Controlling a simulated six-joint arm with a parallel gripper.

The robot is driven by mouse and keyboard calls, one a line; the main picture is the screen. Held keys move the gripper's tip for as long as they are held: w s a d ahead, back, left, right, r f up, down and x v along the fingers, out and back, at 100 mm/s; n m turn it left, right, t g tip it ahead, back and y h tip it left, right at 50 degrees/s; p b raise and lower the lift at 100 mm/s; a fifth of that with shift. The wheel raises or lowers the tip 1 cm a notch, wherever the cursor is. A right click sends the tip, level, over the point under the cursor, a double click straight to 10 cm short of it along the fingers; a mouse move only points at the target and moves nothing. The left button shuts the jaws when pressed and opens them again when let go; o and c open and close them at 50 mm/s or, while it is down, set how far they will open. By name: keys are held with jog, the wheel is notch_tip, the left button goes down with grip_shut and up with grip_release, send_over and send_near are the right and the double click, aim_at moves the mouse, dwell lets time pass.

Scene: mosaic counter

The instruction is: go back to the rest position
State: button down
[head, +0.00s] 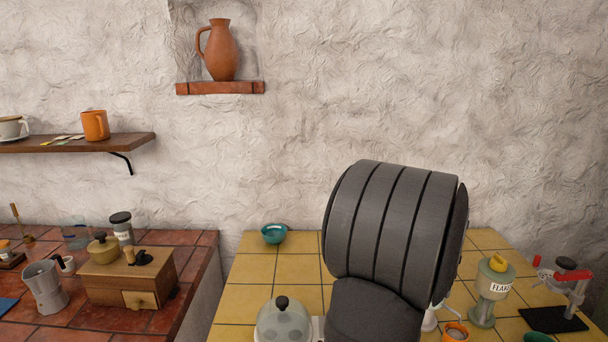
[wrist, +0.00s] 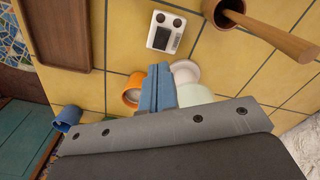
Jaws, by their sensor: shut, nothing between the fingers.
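My gripper (wrist: 158,88) shows in the wrist view, with its blue fingers closed together and nothing between them. It is above the yellow tiled counter (wrist: 115,88). An orange cup (wrist: 131,97) is beside the fingers on the left, and a pale dish (wrist: 185,70) is on the right; both are partly hidden by the fingers. In the head view my dark arm covers part of the yellow counter (head: 253,268), and the gripper itself is not visible there.
A white device (wrist: 166,32) and a brown pot with a wooden handle (wrist: 230,14) stand near the gripper. A wooden grinder (head: 128,277) stands on the red counter.

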notch_tip(320, 180, down, 7)
jog(key=shift+r, duration=0.1)
dwell(0.3)
notch_tip(320, 180, up, 6)
jog(key=shift+r, duration=0.1)
notch_tip(320, 180, down, 6)
jog(key=shift+f, duration=0.1)
jog(key=a+r+m, duration=0.2)
jog(key=r+m, duration=0.1)
jog(key=r, duration=0.8)
jog(key=a+r+m+h, duration=0.1)
jog(key=a+r+m, duration=0.1)
jog(key=r, duration=1)
jog(key=shift+m, duration=0.5)
